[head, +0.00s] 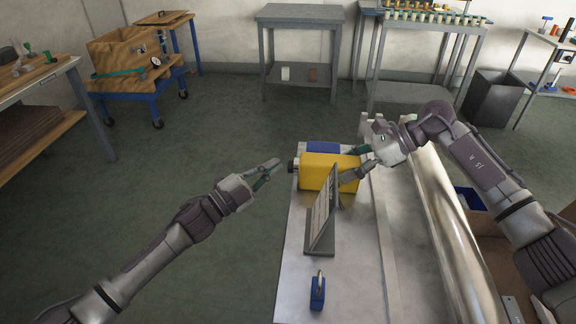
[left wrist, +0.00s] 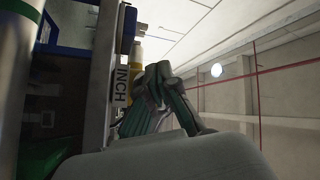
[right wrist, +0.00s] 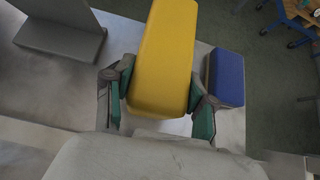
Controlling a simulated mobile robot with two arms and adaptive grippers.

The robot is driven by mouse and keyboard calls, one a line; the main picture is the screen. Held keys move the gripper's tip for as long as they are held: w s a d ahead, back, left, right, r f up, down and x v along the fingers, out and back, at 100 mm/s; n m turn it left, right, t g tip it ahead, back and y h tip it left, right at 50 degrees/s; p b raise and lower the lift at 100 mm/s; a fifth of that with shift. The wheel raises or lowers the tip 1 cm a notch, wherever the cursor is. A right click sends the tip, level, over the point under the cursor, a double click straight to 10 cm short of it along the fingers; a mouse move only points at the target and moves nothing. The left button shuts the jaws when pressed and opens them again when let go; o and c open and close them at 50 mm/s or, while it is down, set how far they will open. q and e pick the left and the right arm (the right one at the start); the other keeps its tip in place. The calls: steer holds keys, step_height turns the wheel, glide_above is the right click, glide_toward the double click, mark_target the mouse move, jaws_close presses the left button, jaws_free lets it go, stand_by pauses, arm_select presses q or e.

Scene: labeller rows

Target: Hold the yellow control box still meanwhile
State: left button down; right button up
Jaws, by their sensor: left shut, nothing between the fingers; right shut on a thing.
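My right gripper (head: 362,163) is shut on the box, one finger on each side, as the right wrist view (right wrist: 160,105) shows; the yellow box (right wrist: 163,60) fills the space between the fingers. My left gripper (head: 272,168) is shut and empty, a little left of the box and apart from it. Its closed fingers also show in the left wrist view (left wrist: 160,85).
A grey upright sign plate (head: 326,215) stands in front of the box. A blue block (head: 323,148) lies behind it. A blue padlock (head: 317,290) sits near the front of the bench. A shiny metal roller (head: 450,225) runs along the right. Open floor lies to the left.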

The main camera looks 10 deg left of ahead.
arm_select(q)
steer(key=a, duration=0.5)
stand_by(0.3)
stand_by(1.9)
arm_select(e)
steer(key=o, duration=1.2)
steer(key=shift+o, duration=0.2)
steer(key=v, duration=1.2)
